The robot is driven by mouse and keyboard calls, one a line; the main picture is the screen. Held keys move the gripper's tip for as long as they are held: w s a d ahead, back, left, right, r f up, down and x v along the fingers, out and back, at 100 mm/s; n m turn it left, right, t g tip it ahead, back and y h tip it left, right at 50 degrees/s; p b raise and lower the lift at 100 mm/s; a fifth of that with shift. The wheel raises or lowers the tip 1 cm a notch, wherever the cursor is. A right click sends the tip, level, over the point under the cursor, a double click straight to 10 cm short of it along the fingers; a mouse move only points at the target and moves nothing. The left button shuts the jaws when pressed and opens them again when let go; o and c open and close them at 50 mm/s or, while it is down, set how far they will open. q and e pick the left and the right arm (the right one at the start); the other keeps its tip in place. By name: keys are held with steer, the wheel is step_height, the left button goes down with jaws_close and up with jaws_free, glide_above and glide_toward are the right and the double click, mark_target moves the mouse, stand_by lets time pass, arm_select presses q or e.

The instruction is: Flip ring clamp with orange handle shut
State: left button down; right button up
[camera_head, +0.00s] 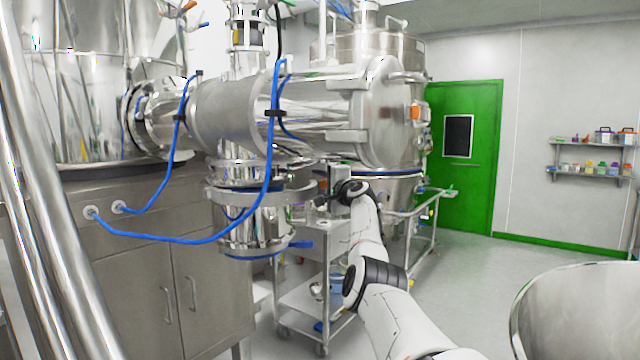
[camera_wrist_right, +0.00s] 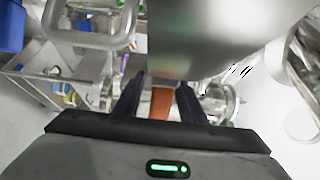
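The orange handle (camera_wrist_right: 161,102) of the ring clamp shows in the right wrist view, pointing toward the camera between my right gripper's (camera_wrist_right: 160,88) two dark fingers. Narrow gaps show beside the handle, so the fingers look open around it. In the head view, a steel ring clamp (camera_head: 300,192) circles the vertical pipe below the big horizontal cylinder. My right gripper (camera_head: 322,198) is at the clamp's right side, where its fingers are small and hard to make out. Whether the ring is fully closed cannot be told. My left gripper is not in view.
A blue hose (camera_head: 215,238) loops in front of the pipe from the steel cabinet (camera_head: 200,285). A wheeled cart (camera_head: 310,295) stands behind my right arm. A large steel vessel (camera_head: 580,310) is at the lower right. Open floor lies before the green door (camera_head: 462,160).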

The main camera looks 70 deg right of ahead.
steer(key=shift+s, duration=0.15)
